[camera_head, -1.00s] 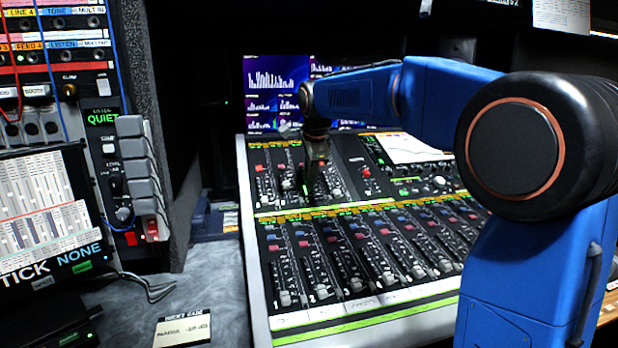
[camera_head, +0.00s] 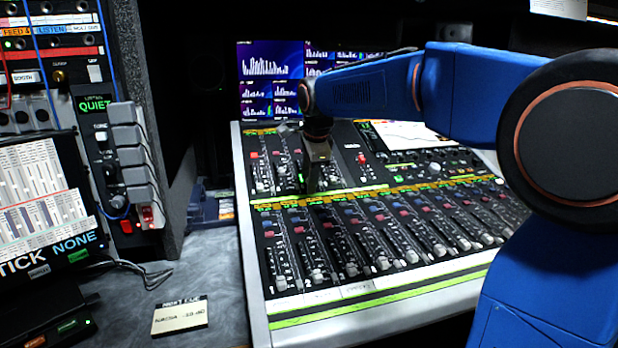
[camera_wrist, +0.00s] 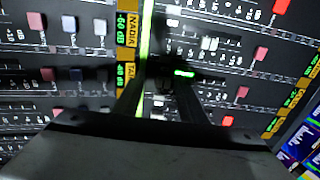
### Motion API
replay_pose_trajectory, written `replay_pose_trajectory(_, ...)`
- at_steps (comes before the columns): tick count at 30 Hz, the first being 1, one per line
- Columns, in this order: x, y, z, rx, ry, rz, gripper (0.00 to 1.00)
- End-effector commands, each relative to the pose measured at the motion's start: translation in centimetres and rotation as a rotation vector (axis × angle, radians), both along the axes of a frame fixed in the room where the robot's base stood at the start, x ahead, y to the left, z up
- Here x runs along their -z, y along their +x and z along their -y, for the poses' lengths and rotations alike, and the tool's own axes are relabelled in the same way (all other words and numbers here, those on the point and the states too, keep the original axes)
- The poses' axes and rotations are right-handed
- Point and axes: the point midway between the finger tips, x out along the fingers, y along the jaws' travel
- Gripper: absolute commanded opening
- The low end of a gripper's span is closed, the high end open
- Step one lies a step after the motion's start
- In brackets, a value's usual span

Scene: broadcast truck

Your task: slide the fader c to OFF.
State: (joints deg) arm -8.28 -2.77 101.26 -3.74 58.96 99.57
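The mixing console (camera_head: 250,262) has a long front bank of faders (camera_head: 345,262) and a shorter upper-left bank (camera_head: 262,184). I cannot make out which fader is c. My gripper (camera_head: 318,188) points down over the upper-left bank, near the green strip between the banks, and hides part of the faders there. In the wrist view my gripper (camera_wrist: 158,98) has its two dark fingers apart, beside the green strip (camera_wrist: 145,35).
Monitors (camera_head: 270,80) with bar graphs stand behind the console. A rack (camera_head: 130,165) with switches and a lit QUIET sign is at the left. A cue card (camera_head: 180,316) lies on the grey desktop (camera_head: 205,265), which has free room left of the console.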

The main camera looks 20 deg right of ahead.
Motion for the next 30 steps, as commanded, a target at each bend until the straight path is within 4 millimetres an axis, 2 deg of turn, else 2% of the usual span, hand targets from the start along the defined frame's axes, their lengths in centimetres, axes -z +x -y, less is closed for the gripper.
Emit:
replay_pose_trajectory(5,-0.2,0.0,0.0,0.0,0.0,0.002,0.38)
replay_pose_trajectory(11,-2.1,-0.7,0.0,0.0,0.0,0.004,0.38)
replay_pose_trajectory(30,-13.5,-5.6,0.0,0.0,0.001,0.003,0.38)
